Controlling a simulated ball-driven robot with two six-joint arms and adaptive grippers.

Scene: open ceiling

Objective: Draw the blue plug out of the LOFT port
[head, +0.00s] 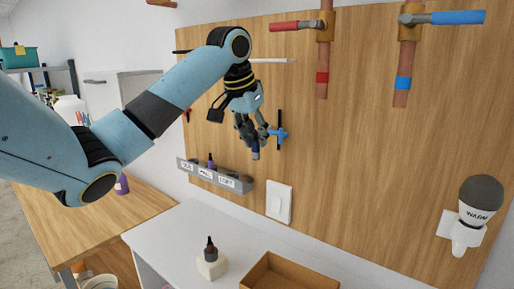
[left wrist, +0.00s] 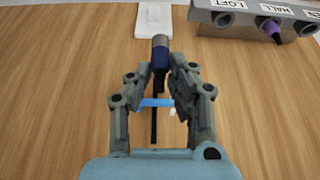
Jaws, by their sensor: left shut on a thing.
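The blue plug (head: 256,152), dark-tipped, is between the fingers of my left gripper (head: 252,138), in front of the wooden panel. The left wrist view shows the plug (left wrist: 160,52) at the fingertips of the left gripper (left wrist: 161,72), which is shut on it. The grey port strip (head: 246,187) is below and left of the gripper in the head view. In the left wrist view its LOFT port (left wrist: 224,19) is a round opening with no plug in it, apart from the held plug. A purple plug (left wrist: 271,28) sits in the HALL port. My right gripper is not in view.
A blue cross-shaped piece (head: 279,132) on a dark bar is close beside the gripper. A white switch plate (head: 279,203) is below it. A dark plug (head: 210,247) stands on a pale block, next to an open brown box (head: 271,266). Pipes with red and blue handles are above.

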